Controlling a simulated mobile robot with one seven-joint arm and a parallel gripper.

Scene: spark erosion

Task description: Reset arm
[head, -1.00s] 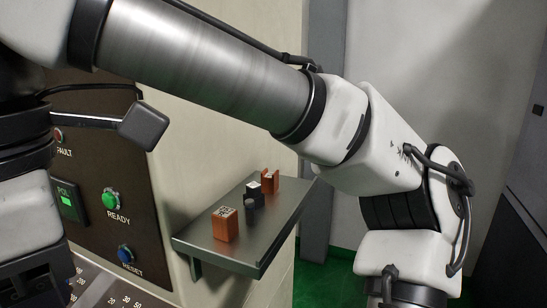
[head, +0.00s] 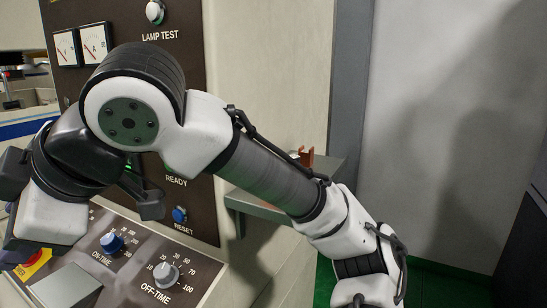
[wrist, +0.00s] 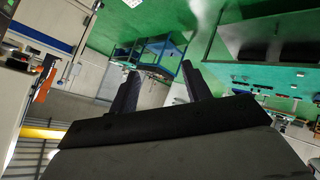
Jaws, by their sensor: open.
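My gripper (wrist: 160,88) is open in the wrist view, with its two dark fingers spread apart and nothing between them. In the head view my white and grey arm crosses the picture from the lower right to the left, in front of the machine's brown control panel (head: 228,50). The far end of the arm bends down at the left edge, and I cannot make out the fingertips there.
The sloped console carries the OFF-TIME knob (head: 166,275) and ON-TIME knob (head: 112,243). The RESET button (head: 180,214) is right of my wrist. A grey shelf (head: 240,200) with a copper-coloured piece (head: 306,158) is partly behind my arm. The green floor at right is clear.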

